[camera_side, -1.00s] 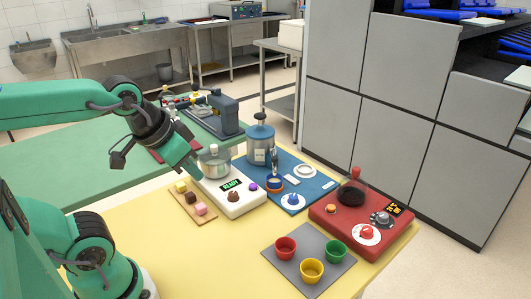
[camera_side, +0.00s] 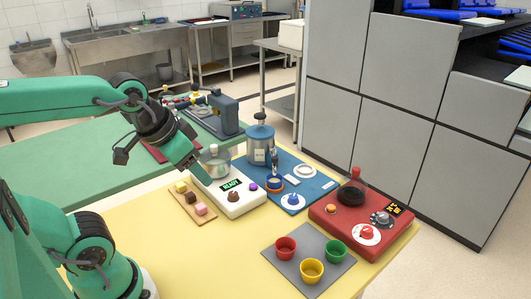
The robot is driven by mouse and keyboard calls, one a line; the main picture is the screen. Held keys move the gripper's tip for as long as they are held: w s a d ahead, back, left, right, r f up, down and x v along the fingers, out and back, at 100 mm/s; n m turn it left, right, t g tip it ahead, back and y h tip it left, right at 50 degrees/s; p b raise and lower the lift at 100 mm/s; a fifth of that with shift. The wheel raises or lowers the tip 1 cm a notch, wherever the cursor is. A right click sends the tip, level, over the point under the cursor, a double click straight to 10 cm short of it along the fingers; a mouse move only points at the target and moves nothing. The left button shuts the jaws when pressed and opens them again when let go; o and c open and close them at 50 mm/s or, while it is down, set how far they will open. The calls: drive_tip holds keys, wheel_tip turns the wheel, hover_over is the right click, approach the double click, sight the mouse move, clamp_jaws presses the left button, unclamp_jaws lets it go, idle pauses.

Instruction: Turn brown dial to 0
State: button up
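The brown dial (camera_side: 233,196) sits on the front part of the white appliance (camera_side: 248,204), below its green READY display (camera_side: 231,184). My gripper (camera_side: 203,177) points down and to the right at the left edge of the white appliance, beside the glass pot (camera_side: 216,165). It is up and to the left of the brown dial in the picture, apart from it. Its fingers are seen edge-on and small, so I cannot tell whether they are open. The dial's pointer is too small to read.
A purple button (camera_side: 253,187) is right of the dial. A wooden board (camera_side: 184,205) with small blocks lies to the left. A blue mat (camera_side: 317,187) with a metal canister (camera_side: 260,143), a red appliance (camera_side: 340,227) and a grey mat with cups (camera_side: 275,259) stand right.

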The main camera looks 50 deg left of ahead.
drive_tip(key=w+a+f+m+g, duration=0.3)
drive_tip(key=w+a+m, duration=0.15)
drive_tip(key=w, duration=0.35)
drive_tip(key=m+g, duration=0.2)
drive_tip(key=m, duration=0.4)
hover_over(233, 193)
wheel_tip(233, 193, down, 10)
drive_tip(key=shift+r, duration=0.2)
drive_tip(key=shift+f, duration=3.9)
drive_tip(key=shift+n, duration=0.25)
drive_tip(key=c, duration=1)
